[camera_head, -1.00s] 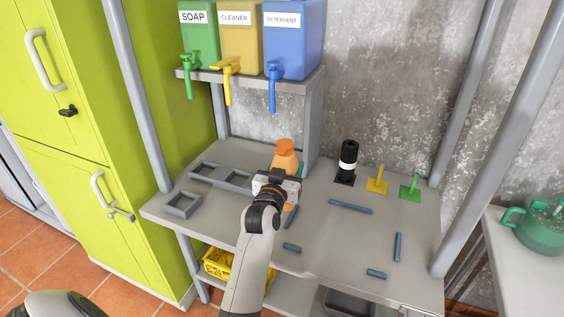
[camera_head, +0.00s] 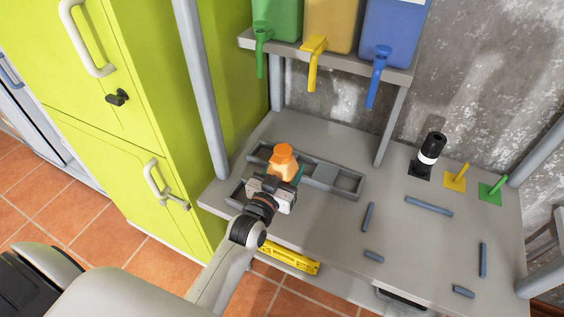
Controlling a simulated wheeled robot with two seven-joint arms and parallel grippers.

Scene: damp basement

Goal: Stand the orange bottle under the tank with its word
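The orange bottle (camera_head: 284,163) with an orange cap is upright or nearly so, among the grey frames on the bench. My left gripper (camera_head: 274,188) is shut on it from the near side and hides its lower part. I cannot tell whether its base touches the bench, and no word on it is readable. The green tank (camera_head: 278,18), yellow tank (camera_head: 334,25) and blue tank (camera_head: 393,32) stand on the shelf above with taps hanging down. Their labels are mostly cut off now. Earlier they read SOAP, CLEANER and DETERGENT from left to right. My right gripper is out of view.
The grey frame (camera_head: 345,184) has several compartments. A black bottle with a white band (camera_head: 430,150), a yellow peg (camera_head: 457,178) and a green peg (camera_head: 492,190) stand at the right. Blue-grey strips (camera_head: 430,206) lie on the bench. A green cabinet (camera_head: 150,90) borders the left.

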